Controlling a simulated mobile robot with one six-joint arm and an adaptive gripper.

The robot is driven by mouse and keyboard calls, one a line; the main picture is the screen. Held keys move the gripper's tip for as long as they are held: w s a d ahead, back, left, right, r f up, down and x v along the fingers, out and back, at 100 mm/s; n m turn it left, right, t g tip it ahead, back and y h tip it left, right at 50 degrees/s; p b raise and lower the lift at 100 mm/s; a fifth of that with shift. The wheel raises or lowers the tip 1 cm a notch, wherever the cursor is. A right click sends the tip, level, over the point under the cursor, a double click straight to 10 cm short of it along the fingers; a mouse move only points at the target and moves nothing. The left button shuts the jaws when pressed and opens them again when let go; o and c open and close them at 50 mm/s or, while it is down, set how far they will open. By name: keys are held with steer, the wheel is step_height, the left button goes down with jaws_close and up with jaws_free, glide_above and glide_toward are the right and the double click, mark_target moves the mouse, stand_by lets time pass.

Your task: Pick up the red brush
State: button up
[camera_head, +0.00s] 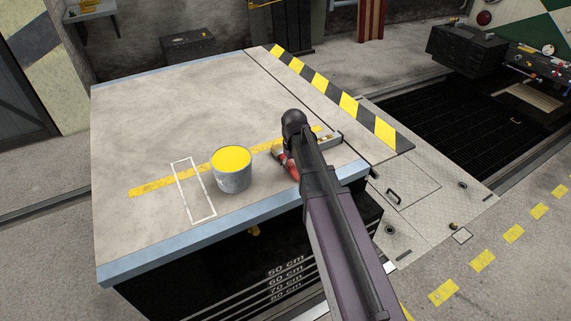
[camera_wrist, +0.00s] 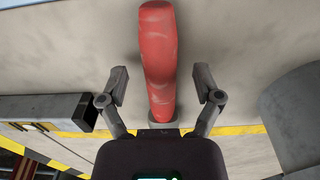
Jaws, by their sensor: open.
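The red brush lies on the grey tabletop. In the wrist view the red handle (camera_wrist: 160,40) runs up the middle, with a pale end near my gripper's body. My gripper (camera_wrist: 161,78) is open, with one finger on each side of the handle and a visible gap on both sides. Whether the fingers are level with the handle or above it, I cannot tell. In the head view the fingers are hidden by my arm.
A grey can of yellow paint (camera_head: 232,170) stands left of the brush; its side shows at the right of the wrist view (camera_wrist: 292,118). A long grey object (camera_head: 330,140) lies right of my arm. A white rectangular outline (camera_head: 211,217) is left of the can. The tabletop's far left is clear.

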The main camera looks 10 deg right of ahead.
steer(key=shift+f, duration=0.35)
stand_by(0.4)
jaws_close()
